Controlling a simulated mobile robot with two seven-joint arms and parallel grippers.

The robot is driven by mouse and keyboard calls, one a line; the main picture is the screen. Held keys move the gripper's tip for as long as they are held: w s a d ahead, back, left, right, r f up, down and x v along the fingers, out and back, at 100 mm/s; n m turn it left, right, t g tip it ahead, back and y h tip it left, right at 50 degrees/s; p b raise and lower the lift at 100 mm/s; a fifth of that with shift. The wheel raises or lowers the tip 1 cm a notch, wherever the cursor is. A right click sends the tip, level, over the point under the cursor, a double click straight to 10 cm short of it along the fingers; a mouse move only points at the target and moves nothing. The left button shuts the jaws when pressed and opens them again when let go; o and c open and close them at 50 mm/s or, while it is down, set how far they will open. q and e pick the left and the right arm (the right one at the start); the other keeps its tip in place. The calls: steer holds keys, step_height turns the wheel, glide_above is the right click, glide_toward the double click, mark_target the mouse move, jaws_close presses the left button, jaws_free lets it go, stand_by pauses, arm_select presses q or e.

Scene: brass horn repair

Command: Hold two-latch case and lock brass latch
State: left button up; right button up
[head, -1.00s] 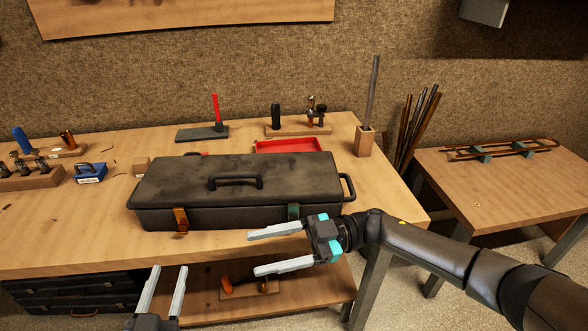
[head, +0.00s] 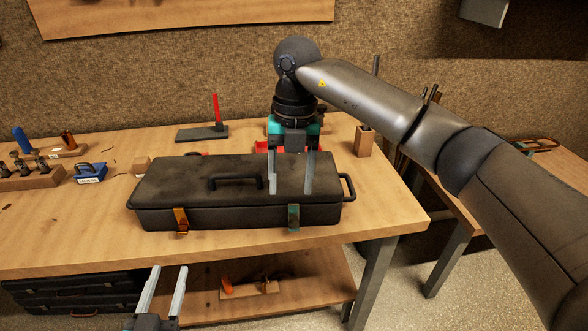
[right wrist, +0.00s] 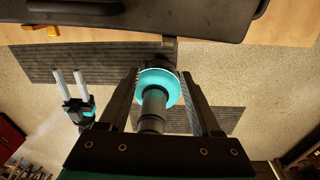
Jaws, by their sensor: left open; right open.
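The dark two-latch case (head: 160,184) lies closed on the bench, handle on its lid. The brass latch (head: 181,220) is on its front at left, the green latch (head: 293,217) at right. I cannot tell whether either is locked. My right gripper (head: 290,190) is open and empty, fingers pointing down over the right part of the case, above the green latch in the picture. My left gripper (head: 168,270) is open and empty, below the bench's front edge in the picture, near the brass latch's side. The case's edge shows atop the right wrist view (right wrist: 150,22).
A red tray (head: 262,147) and a wooden block with a rod (head: 364,142) stand behind the case. A blue padlock-like object (head: 90,173) and a small wooden block (head: 142,165) are to its left. The bench (head: 80,235) is clear in front of the case.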

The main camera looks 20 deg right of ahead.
mark_target(294, 225)
steer(key=shift+t+h, duration=0.3)
steer(key=shift+h, duration=0.1)
steer(key=f, duration=0.9)
steer(key=w+d+f, duration=0.1)
steer(key=f, duration=0.4)
steer(key=shift+c, duration=0.2)
jaws_close()
steer(key=shift+r, duration=0.1)
stand_by(0.7)
